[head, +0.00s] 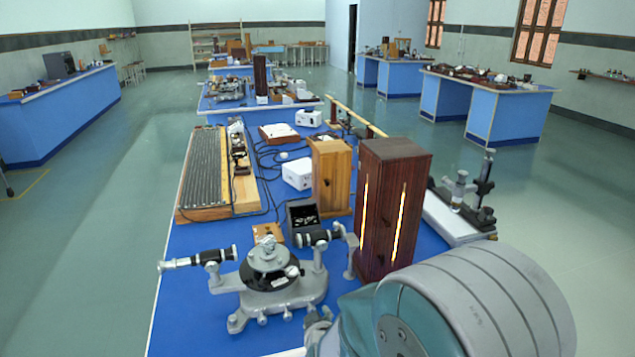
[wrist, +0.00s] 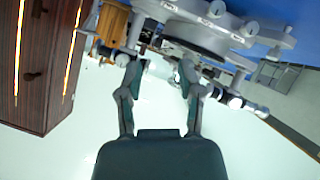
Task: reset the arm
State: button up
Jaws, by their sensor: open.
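My gripper (wrist: 160,76) shows in the wrist view with its two dark fingers spread apart and nothing held between them. Beyond the fingertips in that view is the grey metal spectrometer (wrist: 200,35) with its round dark table. In the head view the spectrometer (head: 268,282) stands upright at the near end of the blue bench. My arm fills the lower right of the head view, and its joint covers the bench's near right corner. The gripper's fingers cannot be made out clearly in the head view. I cannot tell the exact gap between fingers and spectrometer.
A tall dark wooden lamp box (head: 392,210) with glowing slits stands close beside my arm; it also shows in the wrist view (wrist: 38,60). A lighter wooden box (head: 330,178) and a ribbed wooden board (head: 205,170) are behind. The floor left of the bench is clear.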

jog(key=s+d+r+m+g, duration=0.2)
jog(key=s+d+r, duration=0.3)
jog(key=s, duration=0.3)
jog(key=s+d+r+m+g, duration=0.2)
jog(key=s+d+r, duration=0.3)
jog(key=s, duration=0.3)
jog(key=s+d+r+m+g+h, duration=0.1)
jog(key=s+d+r+m+g, duration=0.1)
jog(key=s+d+r, duration=0.3)
jog(key=s+r, duration=0.1)
jog(key=s, duration=0.1)
jog(key=shift+s+d+r+m+g, duration=0.25)
jog(key=shift+s+m+g, duration=0.05)
jog(key=shift+s+g, duration=0.1)
jog(key=shift+o, duration=0.5)
jog(key=shift+w, duration=0.1)
